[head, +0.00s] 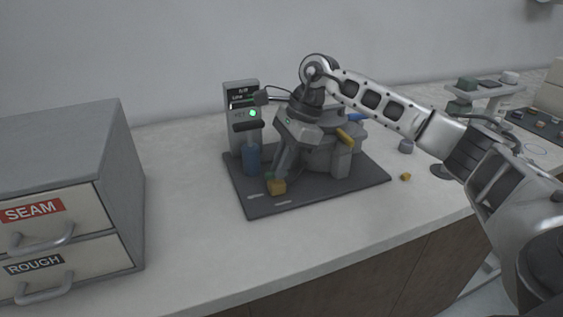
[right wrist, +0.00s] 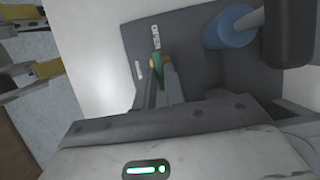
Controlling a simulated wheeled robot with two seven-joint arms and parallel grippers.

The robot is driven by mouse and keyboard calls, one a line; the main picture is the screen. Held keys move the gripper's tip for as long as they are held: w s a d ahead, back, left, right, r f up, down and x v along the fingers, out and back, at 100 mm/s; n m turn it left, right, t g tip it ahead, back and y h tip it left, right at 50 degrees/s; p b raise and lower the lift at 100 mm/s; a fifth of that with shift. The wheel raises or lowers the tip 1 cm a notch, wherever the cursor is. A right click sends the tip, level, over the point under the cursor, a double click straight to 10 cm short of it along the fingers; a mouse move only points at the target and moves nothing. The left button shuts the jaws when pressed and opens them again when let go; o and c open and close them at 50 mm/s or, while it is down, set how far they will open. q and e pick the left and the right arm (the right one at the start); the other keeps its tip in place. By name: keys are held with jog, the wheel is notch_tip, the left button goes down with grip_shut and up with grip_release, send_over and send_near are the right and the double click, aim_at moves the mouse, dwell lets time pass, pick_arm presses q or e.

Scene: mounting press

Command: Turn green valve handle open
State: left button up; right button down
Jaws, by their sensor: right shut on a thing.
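In the right wrist view the green handle (right wrist: 157,62) lies between my fingertips, just below the white OPEN marking (right wrist: 156,37). My right gripper (head: 276,174) reaches down from above and is shut on the handle; its fingers hide much of it. A second white marking (right wrist: 138,70) sits left of the fingers, too small to read.
A blue cylinder (head: 251,160) stands close behind the handle, before a grey control post (head: 241,115) with a green light. A drawer cabinet (head: 75,190) stands at left. The front counter (head: 215,250) is clear.

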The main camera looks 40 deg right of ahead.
jog(key=shift+r, duration=0.1)
jog(key=c, duration=1.5)
grip_release()
jog(key=v, duration=1.6)
